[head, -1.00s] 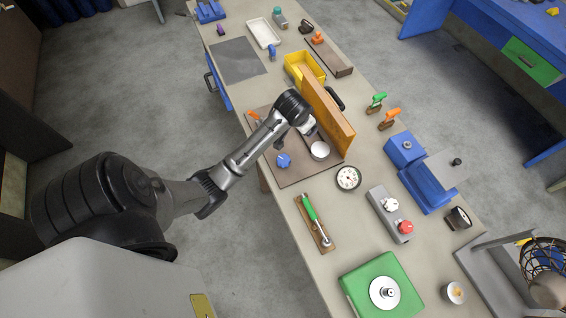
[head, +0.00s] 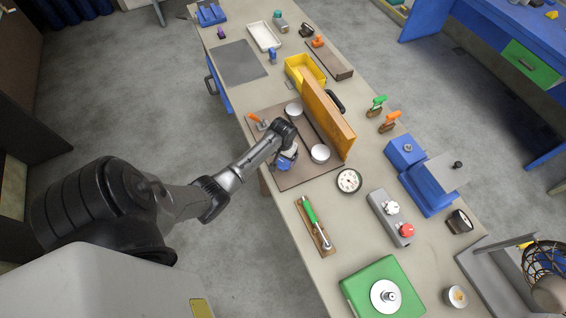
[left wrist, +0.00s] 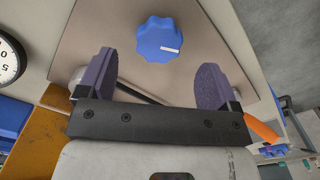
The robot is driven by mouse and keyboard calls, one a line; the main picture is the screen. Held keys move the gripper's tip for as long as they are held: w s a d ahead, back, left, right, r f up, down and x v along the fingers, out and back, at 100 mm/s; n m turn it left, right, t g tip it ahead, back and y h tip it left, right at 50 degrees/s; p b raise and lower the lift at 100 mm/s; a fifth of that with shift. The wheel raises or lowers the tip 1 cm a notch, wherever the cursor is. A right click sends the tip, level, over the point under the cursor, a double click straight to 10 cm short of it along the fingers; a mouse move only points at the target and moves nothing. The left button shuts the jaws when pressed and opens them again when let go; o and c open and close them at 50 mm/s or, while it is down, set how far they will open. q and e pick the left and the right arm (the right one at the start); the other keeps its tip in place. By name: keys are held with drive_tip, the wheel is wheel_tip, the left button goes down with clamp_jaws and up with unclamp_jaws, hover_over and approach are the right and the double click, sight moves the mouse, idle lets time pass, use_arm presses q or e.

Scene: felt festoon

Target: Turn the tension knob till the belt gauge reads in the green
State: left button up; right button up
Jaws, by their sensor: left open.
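The blue lobed tension knob (left wrist: 158,38) has a white mark pointing right in the left wrist view. In the head view the knob (head: 285,163) is partly covered by my left gripper (head: 287,153). In the left wrist view my left gripper (left wrist: 155,80) has its two purple fingers wide apart and empty, with the knob beyond and between them, not touched. A round white-faced dial (head: 348,180), likely the belt gauge, lies right of the knob's board; its reading is too small to tell. Part of this dial (left wrist: 8,62) shows at the left wrist view's edge.
The brown board (head: 298,178) carries two white pulleys (head: 320,153) and an orange-handled clamp (head: 258,122). An upright wooden panel (head: 328,115) stands along its right side. A green-handled tool (head: 313,218) lies on a wooden block in front.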

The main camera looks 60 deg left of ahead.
sight(283, 163)
use_arm(q)
drive_tip(key=shift+f+b, duration=0.3)
drive_tip(key=shift+f, duration=2.4)
drive_tip(key=c, duration=0.9)
